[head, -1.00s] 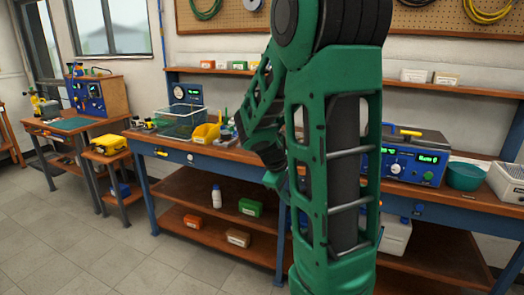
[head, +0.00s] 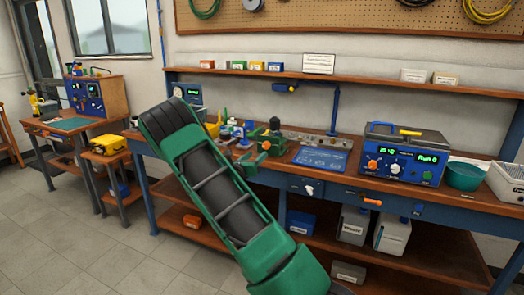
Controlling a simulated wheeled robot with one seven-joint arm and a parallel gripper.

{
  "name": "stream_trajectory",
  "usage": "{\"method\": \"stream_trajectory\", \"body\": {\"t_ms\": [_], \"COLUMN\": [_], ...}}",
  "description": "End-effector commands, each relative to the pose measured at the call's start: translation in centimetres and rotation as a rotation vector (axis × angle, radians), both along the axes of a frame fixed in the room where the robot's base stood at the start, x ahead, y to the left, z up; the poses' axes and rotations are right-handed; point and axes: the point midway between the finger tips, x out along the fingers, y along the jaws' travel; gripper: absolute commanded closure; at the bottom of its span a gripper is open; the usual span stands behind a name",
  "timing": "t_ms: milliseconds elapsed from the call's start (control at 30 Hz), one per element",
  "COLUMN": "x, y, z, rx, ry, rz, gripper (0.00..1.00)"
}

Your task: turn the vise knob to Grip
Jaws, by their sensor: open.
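A white knob (head: 309,190) sits on a dark plate on the front face of the workbench, right of my arm. Its label is too small to read, so I cannot tell its setting or whether it is the vise knob. A dark and green device (head: 273,140) stands on the bench top above and left of it, possibly the vise. My green arm crosses the middle left of the head view and hides part of the bench.
An orange knob (head: 372,201) is on the bench front further right. A blue unit with a lit display (head: 405,155), a teal bowl (head: 464,176) and a blue mat (head: 322,159) are on the bench. White containers (head: 392,234) stand on the lower shelf. The floor at left is clear.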

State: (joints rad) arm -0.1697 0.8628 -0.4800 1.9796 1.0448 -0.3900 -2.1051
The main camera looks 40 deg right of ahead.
Motion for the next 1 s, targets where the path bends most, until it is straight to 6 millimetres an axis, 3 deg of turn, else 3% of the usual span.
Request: {"method": "stream_trajectory", "body": {"t_ms": [167, 633, 1000], "x": [0.7, 3.5, 4.3], "y": [-1.2, -8.3, -9.9], "z": [0.0, 0.0, 0.0], "rx": [-0.014, -0.012, -0.011], "ry": [0.012, 0.010, 0.011], "rz": [0.004, 0.004, 0.004], "gripper": [0.51, 0.51, 0.51]}}
